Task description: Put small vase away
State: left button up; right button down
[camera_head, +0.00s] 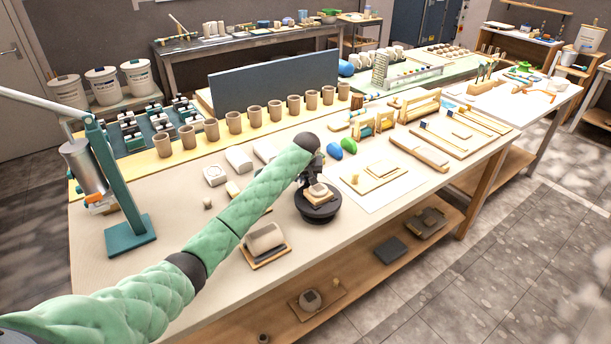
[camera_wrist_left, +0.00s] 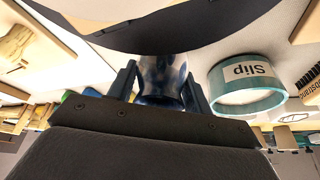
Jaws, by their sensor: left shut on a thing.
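In the wrist view a small blue, mottled, glossy vase (camera_wrist_left: 162,80) sits between the two dark fingers of my left gripper (camera_wrist_left: 160,88), which is shut on it. In the head view my left gripper (camera_head: 315,172) is over a round black turntable (camera_head: 318,212) near the front edge of the table. A small beige block (camera_head: 318,192) shows just below the gripper there. The vase is hidden or too small to make out in the head view. My right gripper is in neither view.
A row of brown cups (camera_head: 254,117) stands behind, before a dark blue board (camera_head: 276,82). A small kiln-coloured piece (camera_head: 265,238) lies in front. In the wrist view a teal-rimmed jar labelled Slip (camera_wrist_left: 248,103) is beside the vase.

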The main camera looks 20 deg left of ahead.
pick_arm(q)
jog(key=shift+f, duration=0.3)
jog(key=o, duration=1.1)
jog(key=shift+f, duration=0.1)
jog(key=shift+c, duration=0.2)
